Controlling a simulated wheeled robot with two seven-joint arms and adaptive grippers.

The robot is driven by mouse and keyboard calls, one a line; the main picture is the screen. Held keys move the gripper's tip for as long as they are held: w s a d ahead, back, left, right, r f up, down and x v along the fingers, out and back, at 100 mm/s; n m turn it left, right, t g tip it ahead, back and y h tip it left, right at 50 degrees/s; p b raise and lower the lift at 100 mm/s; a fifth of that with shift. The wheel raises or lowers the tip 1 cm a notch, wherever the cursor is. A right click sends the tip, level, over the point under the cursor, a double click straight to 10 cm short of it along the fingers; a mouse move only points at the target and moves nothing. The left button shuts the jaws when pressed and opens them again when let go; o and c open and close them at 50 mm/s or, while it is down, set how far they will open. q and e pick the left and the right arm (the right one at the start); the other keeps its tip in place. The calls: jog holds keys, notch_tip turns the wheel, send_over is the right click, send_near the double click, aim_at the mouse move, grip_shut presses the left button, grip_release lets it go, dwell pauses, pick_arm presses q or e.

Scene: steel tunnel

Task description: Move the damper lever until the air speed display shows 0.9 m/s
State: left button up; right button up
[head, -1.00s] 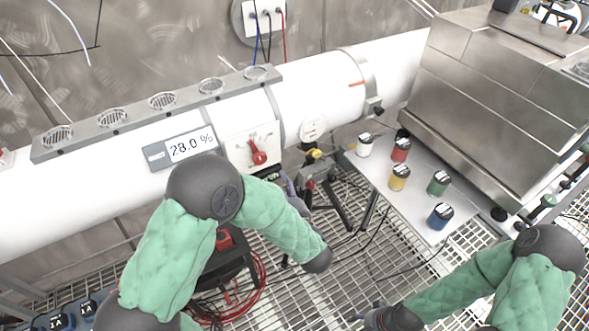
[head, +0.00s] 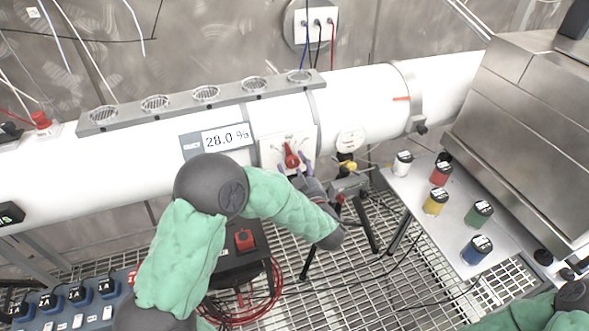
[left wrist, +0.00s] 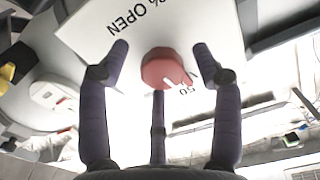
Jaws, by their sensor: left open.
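The red damper lever (head: 291,156) sits on a white scale plate (head: 270,158) on the white duct. In the left wrist view, the red lever (left wrist: 166,70) and the plate (left wrist: 85,32), printed "% OPEN", face my gripper. My left gripper (head: 296,170) is open just in front of the lever. In the wrist view its fingers (left wrist: 160,58) stand on either side of the lever, with gaps visible.
Several coloured jars stand on a side shelf (head: 415,192). A black box with a red button (head: 244,239) and red hose lie below my left arm.

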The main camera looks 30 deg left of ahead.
pick_arm(q)
jog(key=shift+w+a, duration=0.15)
jog(key=shift+a, duration=0.05)
jog(key=c, duration=1.1)
jog(key=shift+f, duration=0.15)
jog(key=o, duration=1.1)
